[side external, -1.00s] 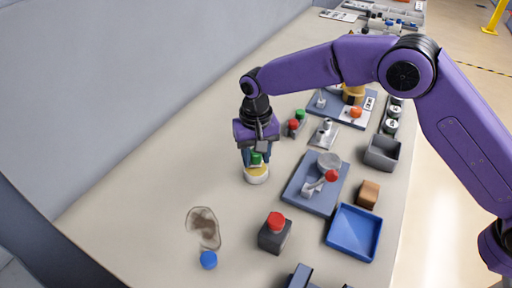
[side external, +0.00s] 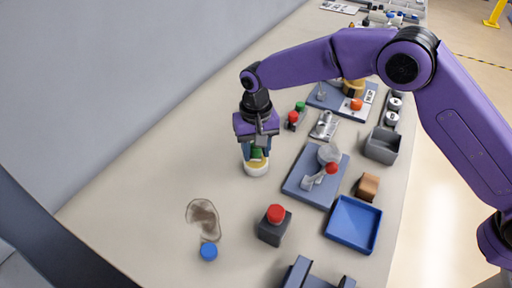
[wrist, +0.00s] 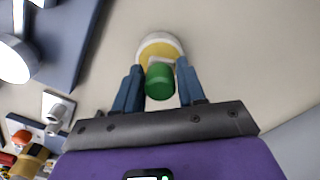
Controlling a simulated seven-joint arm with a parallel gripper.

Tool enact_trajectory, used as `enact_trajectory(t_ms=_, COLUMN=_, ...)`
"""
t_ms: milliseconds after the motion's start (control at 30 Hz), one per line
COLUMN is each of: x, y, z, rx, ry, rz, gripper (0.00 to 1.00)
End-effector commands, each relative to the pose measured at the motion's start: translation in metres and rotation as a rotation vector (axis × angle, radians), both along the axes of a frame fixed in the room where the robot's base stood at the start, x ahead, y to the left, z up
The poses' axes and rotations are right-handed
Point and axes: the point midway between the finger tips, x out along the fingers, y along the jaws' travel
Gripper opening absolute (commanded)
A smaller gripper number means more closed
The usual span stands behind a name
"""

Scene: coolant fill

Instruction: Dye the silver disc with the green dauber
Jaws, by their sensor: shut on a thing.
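My gripper (side external: 256,153) points down and is shut on the green dauber (side external: 257,154). In the wrist view the green dauber (wrist: 159,82) sits between the two blue fingers (wrist: 158,88). A round white pot with a yellow top (side external: 256,168) is directly below it on the table; it also shows in the wrist view (wrist: 160,46). The dauber's lower end is at the pot's top, but I cannot tell whether they touch. A round silver disc (side external: 329,153) appears to sit raised on a blue-grey base plate (side external: 303,190), right of the gripper.
A red-knobbed lever (side external: 320,178) stands beside the disc. A dark block with a red button (side external: 274,225), a blue tray (side external: 353,224), a grey bin (side external: 382,145) and a wooden block (side external: 368,187) surround the plate. A blue cap (side external: 209,252) lies by a brown stain (side external: 203,219). Table left of the pot is clear.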

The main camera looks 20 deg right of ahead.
Motion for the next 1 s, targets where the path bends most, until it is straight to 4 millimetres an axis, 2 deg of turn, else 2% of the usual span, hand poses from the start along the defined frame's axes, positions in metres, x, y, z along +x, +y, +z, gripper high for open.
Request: enact_trajectory(t_ms=1000, x=-0.0001, y=0.0000, z=-0.0097, rx=0.000, ry=0.000, rz=0.000, gripper=0.15)
